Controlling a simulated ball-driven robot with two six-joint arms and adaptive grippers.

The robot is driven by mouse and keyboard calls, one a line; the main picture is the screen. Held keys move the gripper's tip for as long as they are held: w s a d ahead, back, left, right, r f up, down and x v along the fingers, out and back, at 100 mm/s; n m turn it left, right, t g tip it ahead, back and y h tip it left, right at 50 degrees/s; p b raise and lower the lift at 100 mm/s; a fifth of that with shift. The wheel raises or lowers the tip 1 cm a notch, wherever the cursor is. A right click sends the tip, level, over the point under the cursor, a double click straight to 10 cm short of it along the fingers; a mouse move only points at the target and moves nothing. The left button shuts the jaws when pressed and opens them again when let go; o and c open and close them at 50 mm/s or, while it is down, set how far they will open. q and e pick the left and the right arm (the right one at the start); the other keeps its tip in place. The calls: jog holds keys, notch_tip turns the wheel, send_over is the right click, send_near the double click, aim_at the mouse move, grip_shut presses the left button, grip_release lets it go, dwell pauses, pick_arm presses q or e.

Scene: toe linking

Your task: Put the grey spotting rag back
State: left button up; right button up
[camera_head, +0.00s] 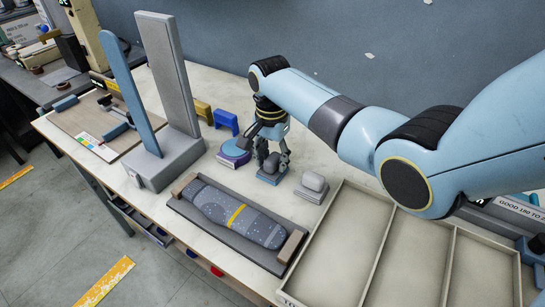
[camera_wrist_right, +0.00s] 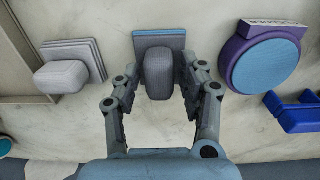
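A grey layered pad with a rounded grey block on top, which looks like the grey spotting rag (camera_head: 308,194), lies on the table right of my right gripper (camera_head: 272,160). It also shows at the left in the right wrist view (camera_wrist_right: 72,74). My left gripper is not in view.
A purple and blue round item (camera_head: 233,152) stands left of the gripper, near a blue stand (camera_head: 226,122). A speckled sock form (camera_head: 236,212) lies in a tray in front. A compartmented tray (camera_head: 392,262) is at the right. Tall upright boards (camera_head: 172,75) stand at the left.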

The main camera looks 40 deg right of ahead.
aim_at(272, 156)
jog(key=shift+o, duration=0.5)
jog(key=shift+r, duration=0.1)
notch_tip(272, 156, up, 12)
jog(key=shift+p, duration=0.4)
jog(key=shift+w, duration=0.1)
